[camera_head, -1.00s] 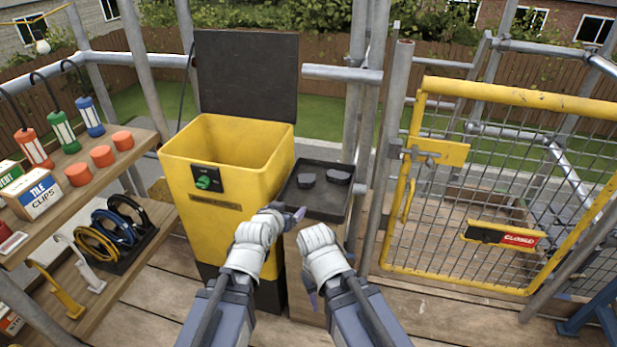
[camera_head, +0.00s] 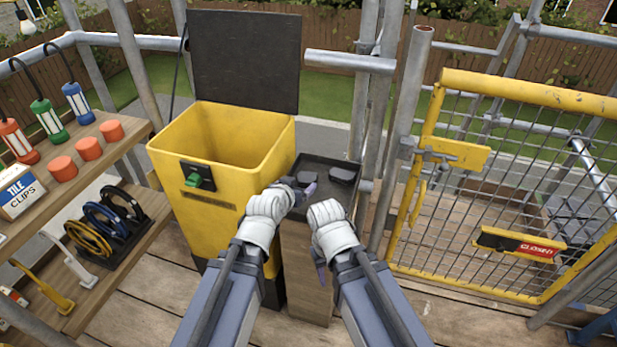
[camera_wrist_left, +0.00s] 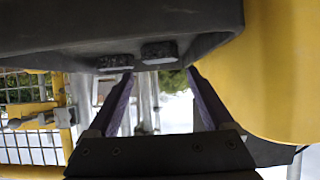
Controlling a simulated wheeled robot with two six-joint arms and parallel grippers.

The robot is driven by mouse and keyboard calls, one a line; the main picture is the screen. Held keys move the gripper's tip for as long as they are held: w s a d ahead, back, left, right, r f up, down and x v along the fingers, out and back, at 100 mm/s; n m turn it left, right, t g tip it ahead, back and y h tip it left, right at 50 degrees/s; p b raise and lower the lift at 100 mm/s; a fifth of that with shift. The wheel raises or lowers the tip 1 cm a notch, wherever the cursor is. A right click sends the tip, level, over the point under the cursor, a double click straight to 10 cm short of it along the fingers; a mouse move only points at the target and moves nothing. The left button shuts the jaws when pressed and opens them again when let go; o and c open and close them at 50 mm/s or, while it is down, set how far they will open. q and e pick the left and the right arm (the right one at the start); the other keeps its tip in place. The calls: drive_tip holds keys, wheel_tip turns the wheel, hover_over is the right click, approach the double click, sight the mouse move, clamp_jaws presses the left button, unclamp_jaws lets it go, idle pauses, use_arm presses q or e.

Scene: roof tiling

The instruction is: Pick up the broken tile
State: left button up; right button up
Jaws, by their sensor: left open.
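Two dark pieces of broken tile lie apart in a black tray. The right piece (camera_head: 343,175) shows clearly in the head view. The left piece (camera_head: 307,176) is partly hidden by my left gripper (camera_head: 300,187), which is at the tray's left front. In the left wrist view, the pieces (camera_wrist_left: 115,61) (camera_wrist_left: 160,50) show beyond the spread fingers of my left gripper (camera_wrist_left: 160,76), with nothing between them. My right gripper (camera_head: 320,273) hangs low in front of the wooden stand; only a purple finger part shows.
The black tray (camera_head: 322,209) tops a wooden stand (camera_head: 305,262). A yellow bin (camera_head: 215,228) with its dark lid raised stands close left. Scaffold poles (camera_head: 405,130) and a yellow gate (camera_head: 440,225) marked closed are right. A shelf (camera_head: 125,150) is far left.

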sight(306, 178)
use_arm(q)
drive_tip(key=shift+b+x, duration=1.95)
drive_tip(key=shift+x, duration=2.05)
drive_tip(key=shift+s+a, duration=0.1)
drive_tip(key=shift+c, duration=0.3)
drive_tip(key=c, duration=1.1)
